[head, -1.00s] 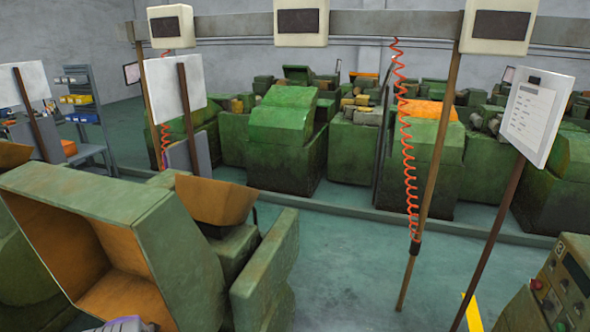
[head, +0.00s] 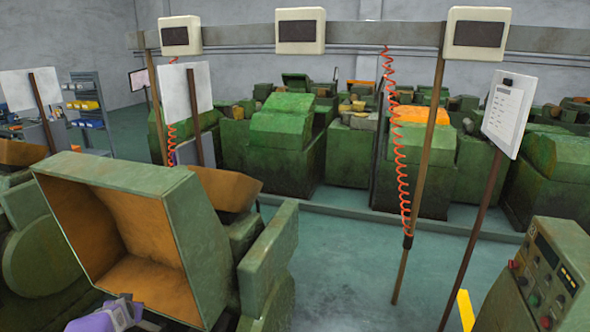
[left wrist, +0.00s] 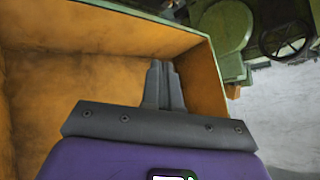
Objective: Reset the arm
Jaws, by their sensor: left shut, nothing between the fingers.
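My left gripper shows in the left wrist view (left wrist: 163,88) with its two dark grey fingers pressed together and nothing between them. It is in front of the open orange-lined hood (left wrist: 75,82) of a green machine. In the head view, part of my purple left arm (head: 105,318) shows at the bottom left, just below the opening of that green hood (head: 190,235). The fingertips are hard to make out there. I cannot tell whether the fingers touch the hood's inside. My right gripper is in neither view.
A control panel (head: 545,275) with buttons stands at the bottom right. A post with a white notice board (head: 505,115) and a pole with a red coiled cable (head: 400,160) rise nearby. Green machines (head: 280,140) line the back. The teal floor (head: 350,265) between is clear.

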